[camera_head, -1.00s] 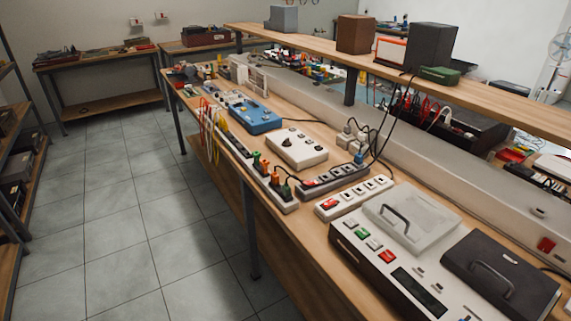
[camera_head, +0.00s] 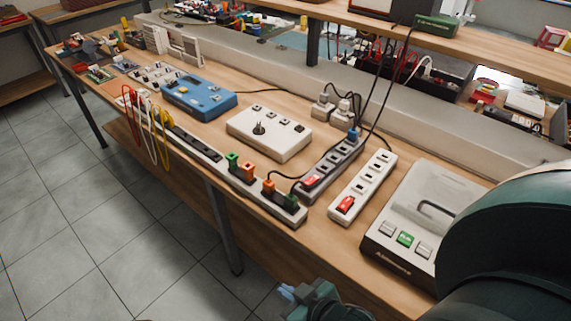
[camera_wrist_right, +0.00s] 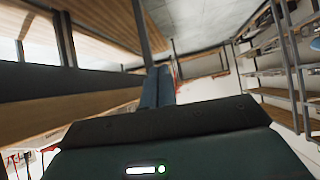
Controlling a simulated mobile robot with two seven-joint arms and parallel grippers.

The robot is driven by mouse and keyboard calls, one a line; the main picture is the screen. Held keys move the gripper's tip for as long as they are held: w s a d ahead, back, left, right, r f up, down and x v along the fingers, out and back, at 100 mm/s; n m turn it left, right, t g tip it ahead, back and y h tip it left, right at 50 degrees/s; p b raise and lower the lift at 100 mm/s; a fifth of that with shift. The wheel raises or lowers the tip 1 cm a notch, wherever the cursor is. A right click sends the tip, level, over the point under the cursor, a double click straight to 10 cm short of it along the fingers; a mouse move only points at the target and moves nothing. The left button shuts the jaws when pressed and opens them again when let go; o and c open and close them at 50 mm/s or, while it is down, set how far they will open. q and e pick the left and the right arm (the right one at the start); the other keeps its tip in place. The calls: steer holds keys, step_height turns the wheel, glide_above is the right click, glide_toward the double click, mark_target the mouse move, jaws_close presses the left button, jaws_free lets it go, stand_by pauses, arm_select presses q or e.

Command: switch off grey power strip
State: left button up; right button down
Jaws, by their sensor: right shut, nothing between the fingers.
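The grey power strip (camera_head: 332,169) lies on the wooden workbench, with sockets along its top and a red switch (camera_head: 311,181) at its near end. Plugs and black cables run at its far end. My right gripper (camera_head: 287,293) is low at the bottom of the head view, in front of the bench edge and well apart from the strip. It is shut and empty; its blue-grey fingers (camera_wrist_right: 157,88) lie together in the right wrist view, where the strip does not show. My left gripper is not in view.
A white power strip (camera_head: 362,187) with a red switch lies right of the grey one. A long strip with coloured plugs (camera_head: 205,152) runs along the front edge. A white box (camera_head: 268,134) and a device with a handle (camera_head: 418,215) flank them. A shelf (camera_head: 440,45) overhangs behind.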

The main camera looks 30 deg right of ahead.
arm_select(q)
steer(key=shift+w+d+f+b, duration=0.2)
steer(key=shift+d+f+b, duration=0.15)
steer(key=shift+b, duration=0.85)
arm_select(e)
steer(key=w+d+r+g+y, duration=0.1)
steer(key=w+d+r, duration=0.5)
steer(key=d+r, duration=0.4)
steer(key=w+d+r+g, duration=0.1)
steer(key=w+d+r, duration=0.6)
steer(key=d+r, duration=0.3)
steer(key=shift+d+r+n+g+y, duration=0.3)
steer(key=shift+d+r+n+y, duration=0.1)
steer(key=shift+r, duration=0.4)
